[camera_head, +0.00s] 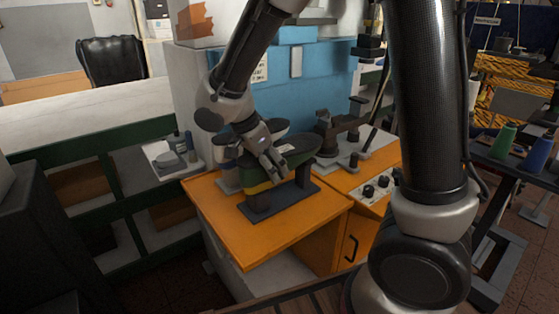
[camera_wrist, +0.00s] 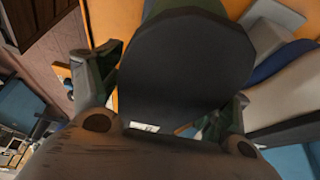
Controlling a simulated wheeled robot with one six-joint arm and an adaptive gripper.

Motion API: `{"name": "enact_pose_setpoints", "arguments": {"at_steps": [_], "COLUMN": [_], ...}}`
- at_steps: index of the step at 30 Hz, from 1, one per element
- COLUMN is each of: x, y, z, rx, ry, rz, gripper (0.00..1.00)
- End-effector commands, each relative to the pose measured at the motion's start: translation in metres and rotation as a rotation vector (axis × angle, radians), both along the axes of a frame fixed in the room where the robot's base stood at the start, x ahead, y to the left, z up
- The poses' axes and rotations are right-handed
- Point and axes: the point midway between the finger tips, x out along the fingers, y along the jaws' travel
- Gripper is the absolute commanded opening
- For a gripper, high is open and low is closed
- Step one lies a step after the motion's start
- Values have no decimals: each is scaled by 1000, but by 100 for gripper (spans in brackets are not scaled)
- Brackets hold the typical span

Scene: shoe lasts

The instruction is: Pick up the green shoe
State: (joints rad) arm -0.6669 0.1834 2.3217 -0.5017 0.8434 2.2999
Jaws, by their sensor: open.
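The green shoe (camera_head: 293,153) rests with its dark sole facing up on a dark stand (camera_head: 277,200) on the orange cabinet. It has a green side and a yellow band. My gripper (camera_head: 273,166) is at the shoe, reaching in from above and behind. In the wrist view the shoe's dark sole (camera_wrist: 185,70) fills the middle, with a bit of green at the top edge. My open gripper's fingers (camera_wrist: 165,98) stand on either side of the sole. I cannot tell whether they touch it.
Another upturned shoe (camera_head: 226,153) stands close behind the green one; its blue and pale side shows in the wrist view (camera_wrist: 290,85). A grey clamp-like fixture (camera_head: 345,135) stands to the right. The orange top (camera_head: 235,232) is bare in front. A blue machine (camera_head: 300,85) rises behind.

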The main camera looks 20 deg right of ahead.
Motion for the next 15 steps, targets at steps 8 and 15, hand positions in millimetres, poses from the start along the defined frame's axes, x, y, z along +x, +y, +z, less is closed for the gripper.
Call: {"name": "enact_pose_setpoints", "arguments": {"at_steps": [8,15], "x": [0,0], "y": [0,0], "z": [0,1], "rx": [0,-1], "ry": [1,0], "rz": [0,0], "gripper": [33,5]}}
